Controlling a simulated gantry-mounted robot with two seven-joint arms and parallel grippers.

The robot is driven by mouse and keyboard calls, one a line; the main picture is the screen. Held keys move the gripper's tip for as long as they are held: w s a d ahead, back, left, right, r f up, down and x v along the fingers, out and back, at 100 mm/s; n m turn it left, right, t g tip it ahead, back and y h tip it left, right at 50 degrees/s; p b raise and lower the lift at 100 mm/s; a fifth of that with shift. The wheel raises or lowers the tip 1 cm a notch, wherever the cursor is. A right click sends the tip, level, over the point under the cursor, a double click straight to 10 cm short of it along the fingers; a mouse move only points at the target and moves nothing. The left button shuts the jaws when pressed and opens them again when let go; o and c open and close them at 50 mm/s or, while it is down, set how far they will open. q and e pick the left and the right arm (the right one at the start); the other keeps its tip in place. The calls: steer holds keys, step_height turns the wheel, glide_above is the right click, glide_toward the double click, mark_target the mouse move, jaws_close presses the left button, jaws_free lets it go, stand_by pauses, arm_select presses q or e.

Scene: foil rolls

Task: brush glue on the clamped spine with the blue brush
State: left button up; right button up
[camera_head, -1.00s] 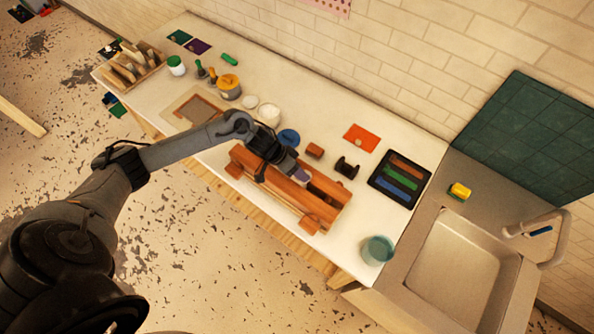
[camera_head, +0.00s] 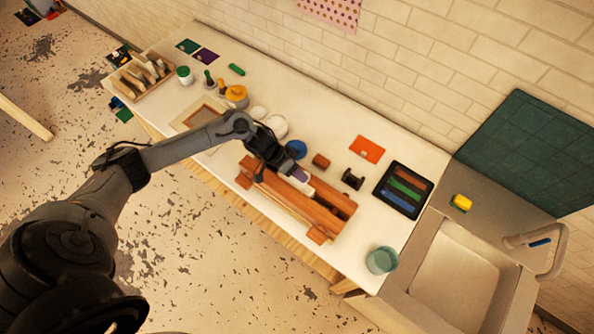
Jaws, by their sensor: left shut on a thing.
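A wooden press (camera_head: 325,216) lies on the white bench, its long jaws running from upper left to lower right. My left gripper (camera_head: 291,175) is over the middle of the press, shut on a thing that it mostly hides. A small purple and whitish part (camera_head: 303,180) shows at the fingertips; I cannot tell whether it is the brush or the clamped spine, or whether they touch. A round blue thing (camera_head: 296,149) is just behind the gripper; I cannot make out what it is. My right gripper is not in view.
Behind the press are a wooden block (camera_head: 321,161), a black spool (camera_head: 352,179), an orange card (camera_head: 367,149) and a black tray (camera_head: 385,199) of coloured strips. A teal cup (camera_head: 381,260) stands near the front edge, beside the sink (camera_head: 455,275). Pots (camera_head: 236,96) stand left.

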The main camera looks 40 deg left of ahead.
arm_select(q)
steer(key=shift+r+p, duration=0.6)
steer(key=shift+r, duration=1.25)
steer(key=shift+f, duration=0.15)
steer(key=shift+f, duration=0.2)
steer(key=shift+d, duration=0.1)
